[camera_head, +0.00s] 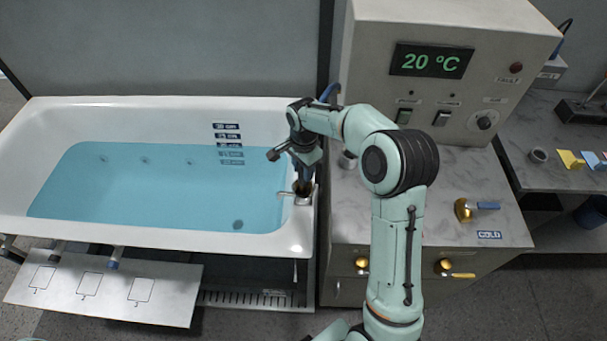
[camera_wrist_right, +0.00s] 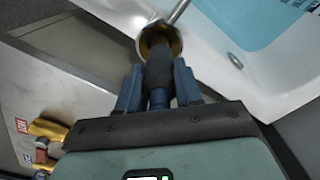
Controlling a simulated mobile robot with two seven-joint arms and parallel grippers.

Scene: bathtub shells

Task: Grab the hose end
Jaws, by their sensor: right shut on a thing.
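My right gripper (camera_head: 303,180) points down over the right end of the bathtub's rim, close to a small metal spout (camera_head: 287,194). In the right wrist view its two blue-grey fingers (camera_wrist_right: 158,85) are shut on the dark, cylindrical hose end (camera_wrist_right: 157,68). The far tip of the hose end meets or lies just in front of a round brass fitting (camera_wrist_right: 160,38); I cannot tell if they touch. A short piece of blue hose (camera_head: 328,92) shows behind my right arm in the head view. My left gripper is not in view.
The white bathtub (camera_head: 75,232) holds blue water (camera_head: 150,185). The control cabinet (camera_head: 375,60) reads 20 °C and stands behind my arm. A brass cold tap (camera_head: 465,209) sits on the marble counter (camera_head: 440,170). A numbered metal shelf (camera_head: 110,300) is in front of the tub.

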